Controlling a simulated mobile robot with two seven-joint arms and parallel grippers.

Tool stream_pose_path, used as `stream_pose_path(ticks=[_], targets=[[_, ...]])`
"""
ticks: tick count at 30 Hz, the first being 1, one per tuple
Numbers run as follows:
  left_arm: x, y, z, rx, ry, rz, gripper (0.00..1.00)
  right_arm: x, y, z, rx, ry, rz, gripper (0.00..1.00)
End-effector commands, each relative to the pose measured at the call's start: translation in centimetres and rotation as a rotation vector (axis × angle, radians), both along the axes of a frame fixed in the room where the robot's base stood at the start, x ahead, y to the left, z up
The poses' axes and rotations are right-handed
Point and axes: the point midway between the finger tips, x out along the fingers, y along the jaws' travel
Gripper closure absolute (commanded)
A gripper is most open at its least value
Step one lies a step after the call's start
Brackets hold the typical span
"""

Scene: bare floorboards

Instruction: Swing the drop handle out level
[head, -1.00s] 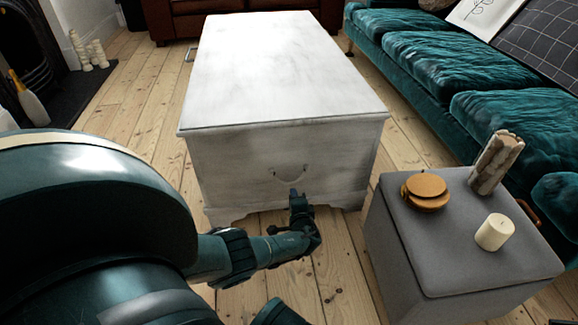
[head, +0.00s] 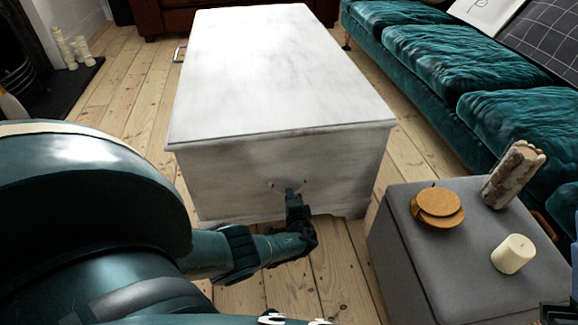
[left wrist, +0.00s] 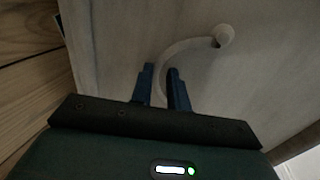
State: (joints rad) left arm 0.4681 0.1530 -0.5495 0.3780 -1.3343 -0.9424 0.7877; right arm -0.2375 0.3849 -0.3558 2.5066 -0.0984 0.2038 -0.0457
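The drop handle (head: 279,186) is a pale curved bar on the near end face of the white chest (head: 230,160). In the left wrist view the handle (left wrist: 190,45) curves down from a round knob and passes between my left fingers. My left gripper (head: 291,191) is at the handle, close to the chest face. In the left wrist view its two dark blue fingers (left wrist: 162,88) stand apart on either side of the bar, with a narrow gap showing. The handle's other end is hidden. A dark part, likely of my right gripper (head: 558,313), shows at the lower right corner.
A grey ottoman (head: 400,255) stands right of my left arm, bearing a wooden piece (head: 438,206), a candle (head: 512,254) and a rough pillar (head: 514,174). A teal sofa (head: 430,60) lines the right. Bare floorboards (head: 115,90) are free left of the chest.

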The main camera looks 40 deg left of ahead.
Motion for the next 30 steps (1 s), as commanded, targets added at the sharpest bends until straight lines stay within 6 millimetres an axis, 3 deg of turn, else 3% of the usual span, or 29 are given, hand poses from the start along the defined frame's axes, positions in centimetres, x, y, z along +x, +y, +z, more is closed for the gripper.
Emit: stream_pose_path(ticks=[11, 18, 30], targets=[[-0.06, -0.08, -0.07, 0.0, 0.0, 0.0, 0.83, 0.0, 0.01, -0.01, 0.0, 0.0, 0.0, 0.64], [-0.06, -0.07, -0.07, 0.0, 0.0, 0.0, 1.0, 0.0, 0.02, -0.01, 0.0, 0.0, 0.0, 0.64], [-0.16, -0.12, 0.25, -0.023, 0.019, -0.001, 1.0, 0.15, 0.02, 0.53, 0.001, 0.016, 0.001, 0.64]])
